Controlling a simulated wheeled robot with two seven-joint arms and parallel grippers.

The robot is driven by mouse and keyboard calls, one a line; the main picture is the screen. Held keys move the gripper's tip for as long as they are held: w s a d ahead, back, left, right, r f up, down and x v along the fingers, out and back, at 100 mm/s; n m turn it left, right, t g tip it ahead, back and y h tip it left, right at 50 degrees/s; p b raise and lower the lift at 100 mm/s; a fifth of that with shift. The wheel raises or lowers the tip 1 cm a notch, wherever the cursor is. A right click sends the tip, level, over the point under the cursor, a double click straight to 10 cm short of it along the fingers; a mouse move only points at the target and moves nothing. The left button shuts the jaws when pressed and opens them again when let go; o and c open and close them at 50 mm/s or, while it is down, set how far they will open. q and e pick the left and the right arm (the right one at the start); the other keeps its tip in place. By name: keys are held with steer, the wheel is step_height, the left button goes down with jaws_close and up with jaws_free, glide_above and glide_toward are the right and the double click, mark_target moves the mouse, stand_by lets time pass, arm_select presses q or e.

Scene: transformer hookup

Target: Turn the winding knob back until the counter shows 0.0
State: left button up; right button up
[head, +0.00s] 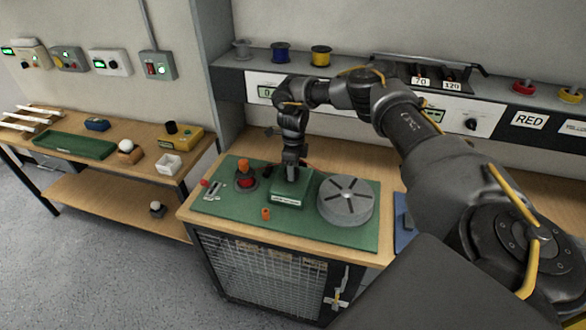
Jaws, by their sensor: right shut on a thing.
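My right gripper (291,176) points straight down onto a small green box (289,199) with a white label on its front. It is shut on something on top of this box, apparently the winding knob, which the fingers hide. A small green-lit display (265,93) on the white panel behind is partly covered by my right arm. Its digits are too small to read, and I cannot tell whether it is the counter. My left gripper is not in view.
The green mat (225,208) also holds a round grey slotted drum (345,199), a red knob (246,180) and an orange cap (266,213). Spools (281,53) stand on the shelf above. A side table (95,164) with a yellow box (180,136) stands left, with open floor before it.

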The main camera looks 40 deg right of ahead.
steer(key=shift+r+n, duration=0.1)
steer(key=shift+n, duration=0.4)
steer(key=shift+w, duration=0.1)
steer(key=o, duration=1)
